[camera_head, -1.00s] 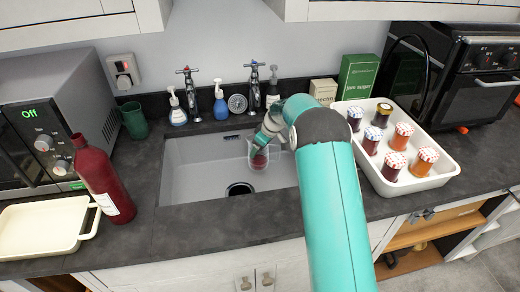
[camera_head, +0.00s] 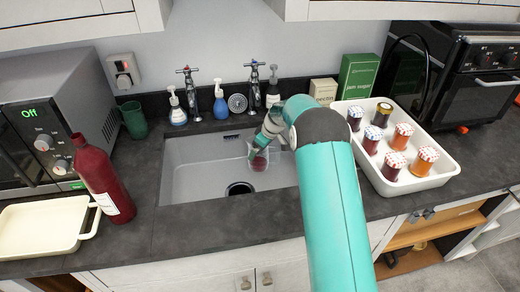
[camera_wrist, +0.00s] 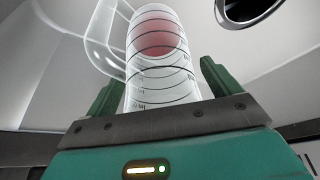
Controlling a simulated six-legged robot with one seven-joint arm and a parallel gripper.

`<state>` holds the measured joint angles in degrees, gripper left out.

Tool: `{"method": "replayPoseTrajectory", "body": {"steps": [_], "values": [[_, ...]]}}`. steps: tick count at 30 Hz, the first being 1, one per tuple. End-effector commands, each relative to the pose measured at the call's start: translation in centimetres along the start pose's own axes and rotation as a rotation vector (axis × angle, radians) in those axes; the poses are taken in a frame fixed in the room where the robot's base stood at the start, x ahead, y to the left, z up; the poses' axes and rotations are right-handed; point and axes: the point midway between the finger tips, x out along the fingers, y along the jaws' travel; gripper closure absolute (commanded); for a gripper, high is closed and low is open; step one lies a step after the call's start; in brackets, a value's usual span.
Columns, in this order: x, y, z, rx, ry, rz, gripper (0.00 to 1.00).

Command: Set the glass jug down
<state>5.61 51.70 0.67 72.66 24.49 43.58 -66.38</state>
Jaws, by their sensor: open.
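The glass jug (camera_head: 258,157) is clear with dark measuring lines and holds some red liquid. It is in the sink basin (camera_head: 190,176), at the right part of it. In the wrist view the jug (camera_wrist: 160,60) is between the two green fingers of my gripper (camera_wrist: 163,88), with its handle on the left. Gaps show between the jug and both fingers, so my gripper is open around it. In the head view my gripper (camera_head: 266,135) is beside the jug. The jug's base contact with the sink is hard to see.
The drain (camera_head: 240,188) is left of the jug. Two taps (camera_head: 254,88) and soap bottles (camera_head: 177,109) stand behind the sink. A white tray (camera_head: 440,176) of several jars is right, a red bottle (camera_head: 103,180) left. The counter in front is clear.

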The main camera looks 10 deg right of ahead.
Motion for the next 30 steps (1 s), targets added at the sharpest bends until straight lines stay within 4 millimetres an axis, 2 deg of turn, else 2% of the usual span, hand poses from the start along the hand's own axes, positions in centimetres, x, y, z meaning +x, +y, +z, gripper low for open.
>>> {"method": "replayPoseTrajectory", "body": {"steps": [15, 21, 30], "values": [[-10.1, 0.1, 0.0, 0.001, 0.001, 0.002, 0.11], [-11.6, 0.0, 0.0, 0.001, 0.001, 0.0, 0.11], [-11.6, 0.0, 0.0, 0.0, 0.0, 0.001, 0.11]]}}
